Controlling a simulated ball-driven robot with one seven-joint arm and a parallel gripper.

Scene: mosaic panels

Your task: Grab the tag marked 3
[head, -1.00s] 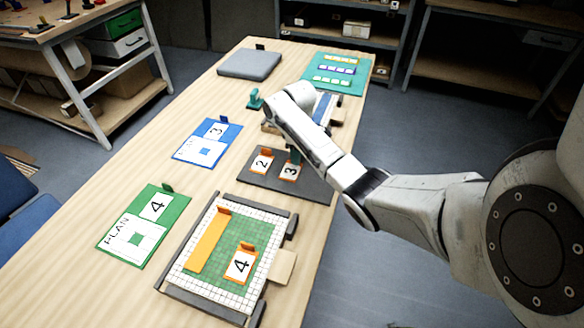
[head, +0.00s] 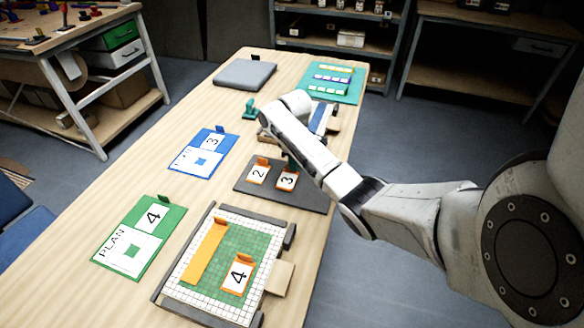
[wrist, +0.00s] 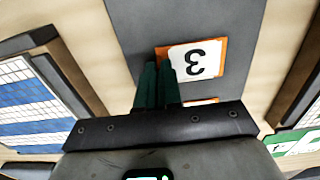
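The tag marked 3 (head: 287,181) is a white card with an orange edge. It lies on a dark grey mat (head: 312,194), right of the tag marked 2 (head: 258,174). In the wrist view the tag marked 3 (wrist: 196,62) is near the top centre, its numeral turned around. My gripper (wrist: 159,68) has two green fingers close together at the tag's left edge. They appear closed on its orange tab, which they mostly hide. In the head view my arm covers most of the gripper. The tag still looks flat on the mat.
A tray with a green and white grid (head: 222,302) holds an orange strip (head: 205,250) and a tag marked 4 (head: 237,275). Blue (head: 217,150) and green (head: 170,215) plan cards lie at left. A grey pad (head: 245,74) and teal board (head: 345,92) lie at the far end.

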